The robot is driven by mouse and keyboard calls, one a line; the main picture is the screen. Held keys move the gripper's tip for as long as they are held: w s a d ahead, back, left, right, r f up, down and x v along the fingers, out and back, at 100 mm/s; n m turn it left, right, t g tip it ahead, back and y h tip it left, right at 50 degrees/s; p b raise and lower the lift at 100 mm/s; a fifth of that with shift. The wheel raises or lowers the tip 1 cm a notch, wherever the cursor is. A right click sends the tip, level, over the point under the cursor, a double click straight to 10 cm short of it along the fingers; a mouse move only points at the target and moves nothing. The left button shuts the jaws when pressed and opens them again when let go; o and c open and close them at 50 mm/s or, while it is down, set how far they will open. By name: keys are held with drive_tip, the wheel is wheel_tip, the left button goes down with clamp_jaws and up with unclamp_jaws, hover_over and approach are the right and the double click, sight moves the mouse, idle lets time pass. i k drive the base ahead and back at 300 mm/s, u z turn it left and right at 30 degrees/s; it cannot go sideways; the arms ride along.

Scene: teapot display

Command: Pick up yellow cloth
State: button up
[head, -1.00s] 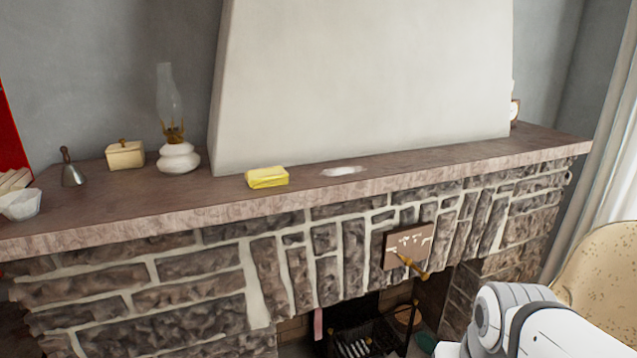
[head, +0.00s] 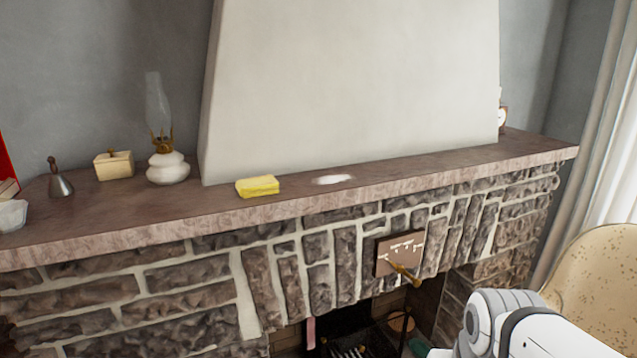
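The yellow cloth (head: 258,187) is a small folded block lying on the stone mantel shelf (head: 110,218), near its front edge and left of the middle. A white patch (head: 333,179) lies on the shelf just to its right. My white arm shows at the lower right, below the shelf and well apart from the cloth. My gripper is not in view.
An oil lamp with a glass chimney (head: 166,168), a cream lidded box (head: 113,166), a metal bell (head: 60,180) and a white bowl (head: 10,216) stand left on the shelf. The pale chimney breast (head: 350,85) rises behind. A speckled chair (head: 597,280) stands at the lower right.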

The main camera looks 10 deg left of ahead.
sight(259, 186)
drive_tip(key=u, duration=0.2)
drive_tip(key=i, duration=0.85)
drive_tip(key=u, duration=1.15)
